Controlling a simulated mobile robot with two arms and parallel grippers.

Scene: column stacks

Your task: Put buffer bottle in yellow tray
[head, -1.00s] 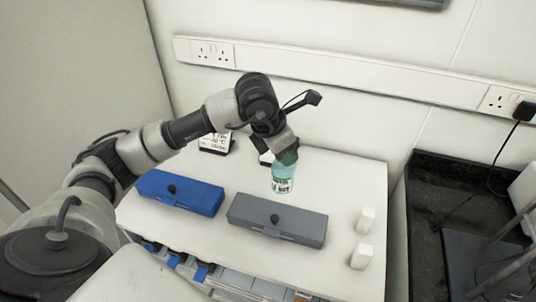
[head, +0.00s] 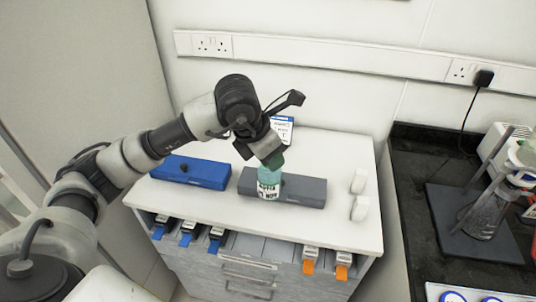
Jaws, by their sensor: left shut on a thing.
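The buffer bottle (head: 268,184) is a small bottle with a teal band and a white label with dark print. My left gripper (head: 271,160) is shut on its top and holds it upright in front of the grey box. I cannot tell whether its base touches the table. No yellow tray shows in the head view. My right gripper is not in view.
A blue box (head: 192,172) and a grey box (head: 302,190) lie on the white table (head: 330,232). Two small white items (head: 359,207) stand at its right. Blue and orange clips show below the front edge. A dark bench (head: 415,195) with glassware (head: 488,213) is at right.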

